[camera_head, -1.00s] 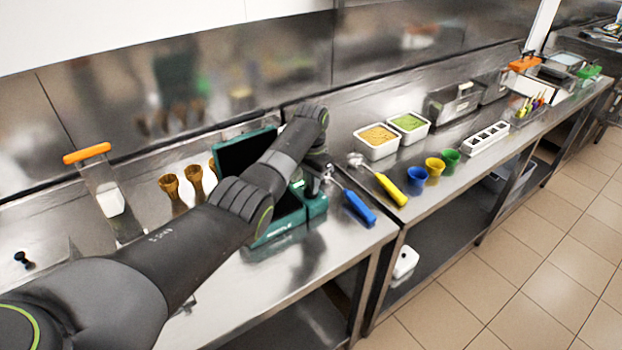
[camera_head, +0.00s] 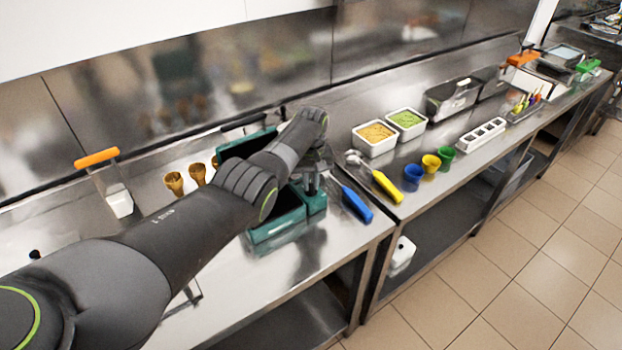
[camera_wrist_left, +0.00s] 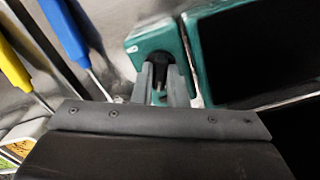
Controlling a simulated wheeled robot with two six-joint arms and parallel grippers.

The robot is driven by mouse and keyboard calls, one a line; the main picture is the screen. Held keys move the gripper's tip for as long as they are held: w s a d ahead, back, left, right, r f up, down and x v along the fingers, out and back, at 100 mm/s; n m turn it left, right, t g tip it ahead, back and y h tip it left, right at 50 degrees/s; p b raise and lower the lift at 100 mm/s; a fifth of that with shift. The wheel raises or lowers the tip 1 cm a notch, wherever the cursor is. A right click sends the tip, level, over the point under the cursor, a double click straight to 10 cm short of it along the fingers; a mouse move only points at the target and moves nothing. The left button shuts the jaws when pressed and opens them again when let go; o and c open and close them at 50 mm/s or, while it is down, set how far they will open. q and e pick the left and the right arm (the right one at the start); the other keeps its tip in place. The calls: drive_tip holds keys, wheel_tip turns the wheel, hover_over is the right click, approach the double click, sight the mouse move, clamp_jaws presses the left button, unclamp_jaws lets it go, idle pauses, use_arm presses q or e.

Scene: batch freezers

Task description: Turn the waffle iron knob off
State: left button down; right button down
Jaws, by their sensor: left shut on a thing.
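The green waffle iron (camera_head: 277,231) stands open on the steel counter, partly hidden behind my left arm. It also shows in the left wrist view (camera_wrist_left: 198,62), with its dark plates to the right. Its green control box (camera_wrist_left: 148,44) is at the top middle of that view, with a black knob (camera_wrist_left: 158,72) on it. My left gripper (camera_wrist_left: 161,92) is shut on the knob, one finger on each side. In the head view the left gripper (camera_head: 314,186) points down at the control box. The knob's marking and exact angle cannot be read. My right gripper is not in view.
A blue-handled scoop (camera_head: 357,204) and a yellow-handled scoop (camera_head: 387,187) lie just right of the waffle iron. Tubs of orange (camera_head: 376,133) and green (camera_head: 406,119) food stand behind them. Cones (camera_head: 174,184) stand to the left. The counter's front edge is close.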

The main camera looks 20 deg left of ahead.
use_arm(q)
drive_tip(key=n, duration=0.3)
drive_tip(key=shift+w+r+n, duration=0.1)
drive_tip(key=shift+r+n, duration=0.05)
drive_tip(key=shift+n, duration=0.25)
drive_tip(key=shift+n+p, duration=0.35)
drive_tip(key=shift+n, duration=0.15)
drive_tip(key=c, duration=1.4)
unclamp_jaws()
drive_tip(key=shift+c, duration=0.2)
